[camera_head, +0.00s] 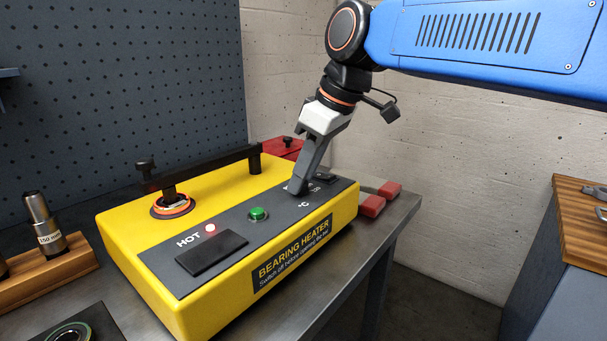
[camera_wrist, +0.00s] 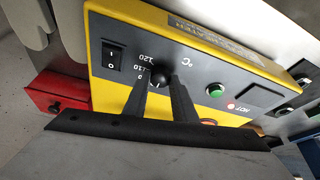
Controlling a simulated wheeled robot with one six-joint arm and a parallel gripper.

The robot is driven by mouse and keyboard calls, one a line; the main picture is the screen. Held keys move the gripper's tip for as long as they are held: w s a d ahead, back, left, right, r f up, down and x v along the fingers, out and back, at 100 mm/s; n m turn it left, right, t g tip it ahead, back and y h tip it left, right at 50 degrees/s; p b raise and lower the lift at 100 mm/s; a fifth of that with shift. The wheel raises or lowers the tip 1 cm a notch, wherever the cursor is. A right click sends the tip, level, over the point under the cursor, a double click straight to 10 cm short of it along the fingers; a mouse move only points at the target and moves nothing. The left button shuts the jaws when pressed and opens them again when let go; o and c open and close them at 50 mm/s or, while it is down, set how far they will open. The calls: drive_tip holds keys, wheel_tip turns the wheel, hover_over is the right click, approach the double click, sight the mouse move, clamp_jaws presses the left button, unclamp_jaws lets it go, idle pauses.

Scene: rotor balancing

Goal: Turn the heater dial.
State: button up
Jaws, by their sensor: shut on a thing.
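The yellow bearing heater (camera_head: 160,285) stands on the bench, with a dark panel on its top. Its heater dial (camera_wrist: 158,79) is a small black knob with a white mark, beside the printed numbers and °C. My gripper (camera_head: 299,187) reaches down to the panel's far right end in the head view. In the wrist view my gripper (camera_wrist: 159,82) has its two dark fingers on either side of the dial, shut on it. In the head view the fingers hide the dial.
A green button (camera_head: 258,214), a red HOT lamp (camera_head: 210,228) and a black rocker switch (camera_wrist: 113,55) share the panel. A black bar (camera_head: 210,165) spans the heater behind my gripper. Red blocks (camera_head: 372,205) lie right of the heater. A wooden holder (camera_head: 60,270) stands left.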

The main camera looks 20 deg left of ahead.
drive_tip(key=o, duration=1)
drive_tip(key=shift+o, duration=0.2)
drive_tip(key=shift+r, duration=0.1)
drive_tip(key=v, duration=1.7)
drive_tip(key=shift+d+r, duration=0.1)
